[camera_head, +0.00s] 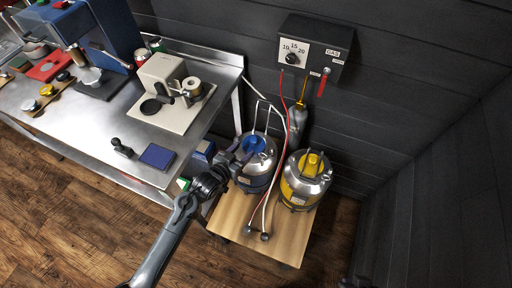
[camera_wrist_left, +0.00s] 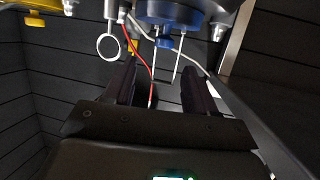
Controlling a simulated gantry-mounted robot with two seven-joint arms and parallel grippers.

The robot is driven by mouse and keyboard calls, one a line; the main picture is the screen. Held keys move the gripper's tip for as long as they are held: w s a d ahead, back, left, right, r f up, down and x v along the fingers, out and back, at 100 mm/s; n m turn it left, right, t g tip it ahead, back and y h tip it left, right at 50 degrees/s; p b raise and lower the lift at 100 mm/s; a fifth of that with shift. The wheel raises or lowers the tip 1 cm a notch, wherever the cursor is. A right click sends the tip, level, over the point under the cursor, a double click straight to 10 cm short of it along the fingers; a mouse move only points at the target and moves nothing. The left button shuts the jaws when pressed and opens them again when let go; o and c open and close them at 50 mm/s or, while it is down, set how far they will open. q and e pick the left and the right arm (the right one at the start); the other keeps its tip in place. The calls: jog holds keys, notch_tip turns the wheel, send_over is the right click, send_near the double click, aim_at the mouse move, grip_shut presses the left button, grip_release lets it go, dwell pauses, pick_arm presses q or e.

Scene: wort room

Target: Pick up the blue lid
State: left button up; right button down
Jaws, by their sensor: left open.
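The blue lid (camera_head: 254,144) sits on top of the steel keg with the dark blue body (camera_head: 256,178). My left gripper (camera_head: 243,149) reaches in from the lower left and its jaws are close beside the lid, at its left side. In the left wrist view the two dark fingers (camera_wrist_left: 158,82) stand apart with nothing gripped between them. A blue part (camera_wrist_left: 168,14) shows beyond the fingertips at the top of that view, probably the lid. I cannot tell whether the fingers touch it. My right gripper does not show clearly.
A yellow keg (camera_head: 305,182) stands right of the blue one on a wooden stand (camera_head: 232,215). Red and white hoses run from the wall gas box (camera_head: 314,45) down past the kegs. A steel bench (camera_head: 120,130) with a coffee grinder and machines is at the left.

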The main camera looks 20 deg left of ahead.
aim_at(253, 140)
pick_arm(q)
jog(key=x, duration=0.6)
jog(key=b+x, duration=0.1)
jog(key=shift+w+a+f, duration=0.15)
jog(key=shift+w+f, duration=0.15)
jog(key=shift+w, duration=0.05)
jog(key=shift+w+f, duration=0.2)
jog(key=shift+w, duration=0.5)
grip_shut()
